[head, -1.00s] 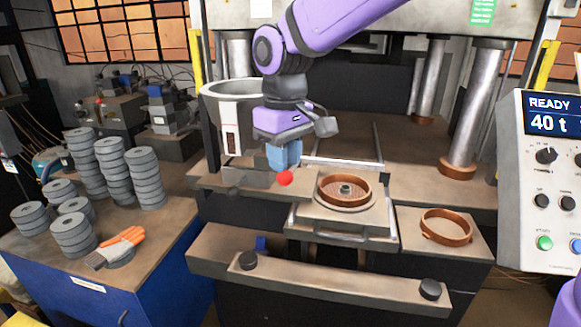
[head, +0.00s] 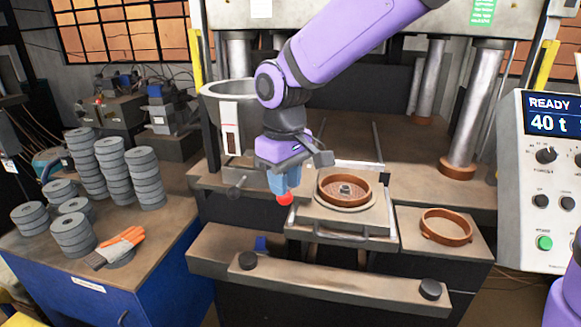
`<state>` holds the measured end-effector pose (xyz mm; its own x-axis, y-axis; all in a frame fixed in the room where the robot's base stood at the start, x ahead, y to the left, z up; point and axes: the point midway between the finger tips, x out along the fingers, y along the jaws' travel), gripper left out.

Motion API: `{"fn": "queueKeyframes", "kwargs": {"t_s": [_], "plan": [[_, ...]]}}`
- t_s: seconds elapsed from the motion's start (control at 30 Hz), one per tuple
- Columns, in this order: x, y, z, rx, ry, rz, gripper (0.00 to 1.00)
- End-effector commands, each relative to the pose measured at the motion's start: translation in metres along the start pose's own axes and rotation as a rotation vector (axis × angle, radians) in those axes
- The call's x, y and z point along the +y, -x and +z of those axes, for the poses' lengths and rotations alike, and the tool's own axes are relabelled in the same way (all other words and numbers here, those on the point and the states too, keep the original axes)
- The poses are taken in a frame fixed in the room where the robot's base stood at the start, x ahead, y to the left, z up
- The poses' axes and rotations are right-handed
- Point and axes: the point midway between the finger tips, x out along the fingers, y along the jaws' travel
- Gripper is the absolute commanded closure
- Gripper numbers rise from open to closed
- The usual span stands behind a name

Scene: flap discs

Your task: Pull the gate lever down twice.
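The gate lever shows mainly as its red knob (head: 285,199), just left of the sliding tray at the front of the press. A dark, short cylinder (head: 235,190) stands out to the left of the knob; the link between them is hidden behind my gripper. My gripper (head: 284,194) points down with its blue fingers right at the knob, which shows at and below the fingertips. The fingers overlap in this view, so I cannot tell whether they are closed around the knob or only touching it. The grey hopper (head: 222,90) stands behind my gripper.
The tray (head: 340,226) holds a round copper-coloured mould (head: 344,188) close to the right of my gripper. A loose ring (head: 446,227) lies farther right. The control panel (head: 545,180) reads READY 40 t.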

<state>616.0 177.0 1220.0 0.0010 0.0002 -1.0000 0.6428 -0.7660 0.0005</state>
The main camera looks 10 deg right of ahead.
Motion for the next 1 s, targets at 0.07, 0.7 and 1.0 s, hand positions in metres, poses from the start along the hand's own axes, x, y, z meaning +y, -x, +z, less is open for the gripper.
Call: {"fn": "queueKeyframes", "kwargs": {"t_s": [0.07,0.7,1.0], "plan": [[0.000,-0.005,0.000,-0.002,0.000,0.000,0.74],[0.000,-0.038,0.001,-0.004,0.000,-0.001,0.74],[0.000,-0.037,0.001,-0.002,0.000,-0.001,0.74]]}}
